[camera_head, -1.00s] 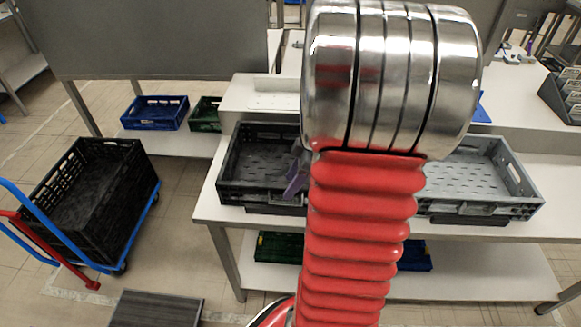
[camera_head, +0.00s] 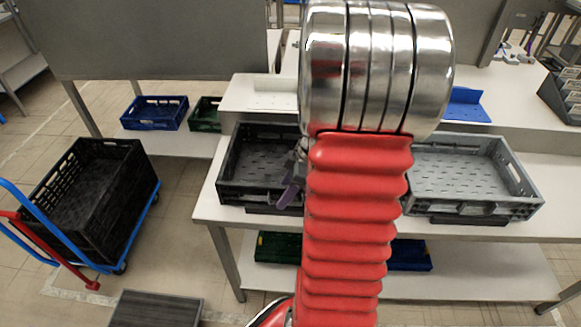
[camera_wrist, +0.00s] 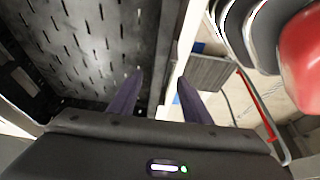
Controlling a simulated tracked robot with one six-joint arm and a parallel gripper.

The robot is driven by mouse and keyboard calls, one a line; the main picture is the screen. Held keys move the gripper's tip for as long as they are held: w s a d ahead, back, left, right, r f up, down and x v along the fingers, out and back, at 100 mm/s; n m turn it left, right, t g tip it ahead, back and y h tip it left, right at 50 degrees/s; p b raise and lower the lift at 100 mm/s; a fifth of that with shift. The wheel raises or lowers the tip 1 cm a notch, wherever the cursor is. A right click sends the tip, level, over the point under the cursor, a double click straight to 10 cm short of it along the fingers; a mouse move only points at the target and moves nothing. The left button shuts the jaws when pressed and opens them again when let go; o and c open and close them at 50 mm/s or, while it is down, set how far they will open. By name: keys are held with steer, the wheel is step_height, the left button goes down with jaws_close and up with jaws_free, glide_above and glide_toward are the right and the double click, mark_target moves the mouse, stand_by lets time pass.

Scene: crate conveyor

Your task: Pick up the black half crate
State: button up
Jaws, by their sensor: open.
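The black half crate (camera_head: 233,188) is a shallow, empty crate on the white table, left of my arm in the head view. My arm hides its right part. My gripper (camera_wrist: 158,84) is open, with two purple fingers; in the head view it shows by the crate's front right part (camera_head: 292,183). In the wrist view the crate's slotted floor (camera_wrist: 95,40) lies to the left and its dark wall (camera_wrist: 164,55) runs between the fingertips in the picture. I cannot tell how far above the rim the fingers are, or whether they touch it.
A grey half crate (camera_head: 522,205) stands on the same table (camera_head: 212,208) to the right. A tall black crate (camera_head: 112,222) sits on a blue trolley at the left. Blue and green crates lie on lower shelves. A dark slatted platform (camera_head: 155,308) is on the floor.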

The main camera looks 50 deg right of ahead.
steer(key=shift+f, duration=0.25)
stand_by(0.4)
jaws_close()
stand_by(0.5)
steer(key=shift+r, duration=0.1)
stand_by(0.8)
